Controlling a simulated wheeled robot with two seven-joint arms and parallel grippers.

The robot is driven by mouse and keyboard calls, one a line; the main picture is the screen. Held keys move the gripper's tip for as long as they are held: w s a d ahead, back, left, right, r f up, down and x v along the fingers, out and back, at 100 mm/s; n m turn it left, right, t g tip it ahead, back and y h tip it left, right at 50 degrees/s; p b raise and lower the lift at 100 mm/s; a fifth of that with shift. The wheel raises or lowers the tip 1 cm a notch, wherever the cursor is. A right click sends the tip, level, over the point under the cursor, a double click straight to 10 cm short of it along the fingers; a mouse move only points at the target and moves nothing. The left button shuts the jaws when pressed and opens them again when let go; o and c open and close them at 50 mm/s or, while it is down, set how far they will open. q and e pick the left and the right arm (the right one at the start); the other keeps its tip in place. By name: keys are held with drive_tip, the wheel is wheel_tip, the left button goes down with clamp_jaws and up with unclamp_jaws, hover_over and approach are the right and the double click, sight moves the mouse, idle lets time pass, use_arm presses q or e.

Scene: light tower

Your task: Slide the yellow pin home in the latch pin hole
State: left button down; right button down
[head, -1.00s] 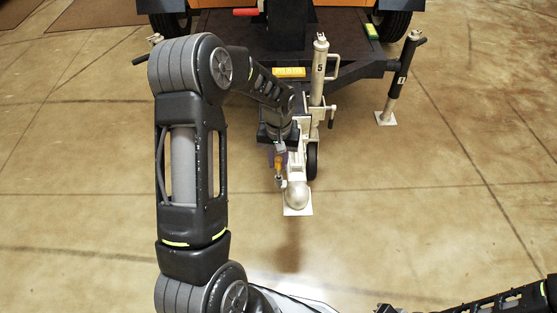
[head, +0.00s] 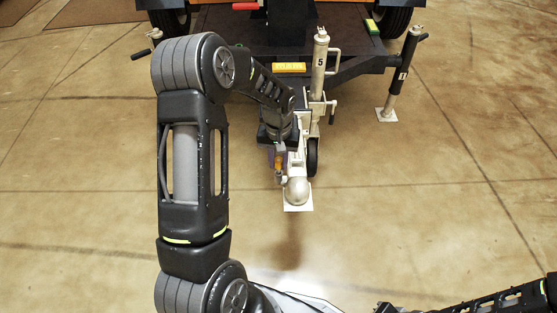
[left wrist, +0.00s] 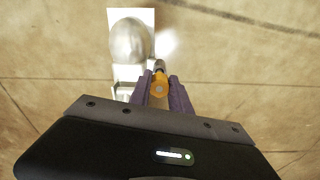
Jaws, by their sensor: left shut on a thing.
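My left gripper is shut on the pin, at the left side of the silver coupler (head: 297,190) at the front of the trailer tongue. The rounded coupler end also shows in the left wrist view (left wrist: 130,42). The latch pin hole cannot be made out, and I cannot tell how far the pin is in. My right gripper is not in view.
A silver jack post (head: 319,70) marked 5 stands behind the coupler, with a small wheel (head: 312,156) below. A corner stabilizer leg (head: 398,85) stands at the right. A yellow block (head: 289,67) lies on the frame. The floor in front is clear.

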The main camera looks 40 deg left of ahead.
use_arm(q)
drive_tip(key=shift+f+b, duration=0.7)
drive_tip(key=shift+f, duration=0.4)
drive_tip(key=c, duration=1.1)
unclamp_jaws()
drive_tip(key=shift+r, duration=0.1)
wheel_tip(320, 180, up, 8)
drive_tip(key=shift+f+p, duration=0.15)
drive_tip(key=shift+p, duration=0.85)
